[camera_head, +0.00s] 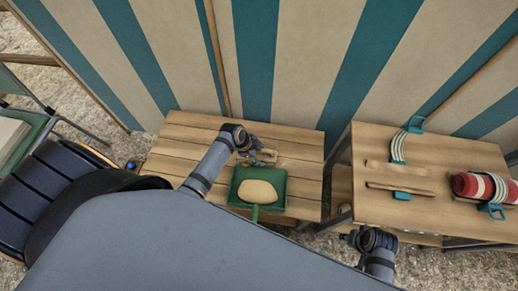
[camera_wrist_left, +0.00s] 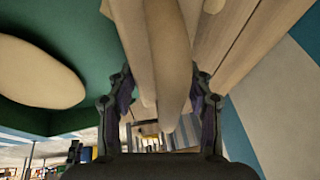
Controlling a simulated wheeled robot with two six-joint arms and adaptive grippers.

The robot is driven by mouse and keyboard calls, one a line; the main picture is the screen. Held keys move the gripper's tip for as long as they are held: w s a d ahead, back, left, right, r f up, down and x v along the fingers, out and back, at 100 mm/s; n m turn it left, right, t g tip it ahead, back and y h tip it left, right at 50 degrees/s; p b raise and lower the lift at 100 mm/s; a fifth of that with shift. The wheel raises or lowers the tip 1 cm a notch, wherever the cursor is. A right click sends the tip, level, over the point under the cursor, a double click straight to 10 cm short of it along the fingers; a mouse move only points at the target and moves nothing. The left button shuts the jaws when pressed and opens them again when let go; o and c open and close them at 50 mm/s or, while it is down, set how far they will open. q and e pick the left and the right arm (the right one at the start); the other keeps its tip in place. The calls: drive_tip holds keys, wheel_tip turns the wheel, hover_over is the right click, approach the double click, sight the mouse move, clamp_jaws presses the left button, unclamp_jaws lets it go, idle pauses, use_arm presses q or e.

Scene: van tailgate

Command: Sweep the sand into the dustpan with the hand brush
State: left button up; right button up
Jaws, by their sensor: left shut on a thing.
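The green dustpan (camera_head: 280,189) lies on the left wooden table, its handle toward me. A pale rounded heap of sand (camera_head: 257,191) sits in it. In the left wrist view the dustpan (camera_wrist_left: 88,75) and sand (camera_wrist_left: 38,72) show at the left. My left gripper (camera_head: 256,156) is at the dustpan's far edge, shut on the hand brush (camera_head: 267,155). The brush's pale wooden body (camera_wrist_left: 165,50) runs between the fingers in the left wrist view. Its bristles are not clearly seen. My right gripper (camera_head: 351,237) is low beside the right table, too small and dark to judge.
The left slatted table (camera_head: 185,135) has free room left of the dustpan. The right table (camera_head: 440,150) carries a red roll (camera_head: 470,185), teal-ended straps (camera_head: 398,148) and wooden sticks (camera_head: 400,188). A gap separates the tables. A striped wall (camera_head: 300,60) stands behind them.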

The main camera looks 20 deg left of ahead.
use_arm(q)
drive_tip(key=shift+s+d+r+p, duration=0.1)
drive_tip(key=shift+s+d+p, duration=0.4)
drive_tip(key=shift+s, duration=0.3)
use_arm(e)
drive_tip(key=shift+r, duration=0.75)
use_arm(q)
drive_tip(key=r+p, duration=0.2)
drive_tip(key=w+r+p, duration=0.1)
drive_tip(key=r+p, duration=0.1)
drive_tip(key=w+r+p, duration=0.1)
drive_tip(key=r+p, duration=0.1)
drive_tip(key=r, duration=0.1)
drive_tip(key=shift+a+p, duration=0.3)
drive_tip(key=shift+f, duration=0.1)
use_arm(e)
wheel_tip(320, 180, up, 6)
drive_tip(key=shift+r, duration=0.25)
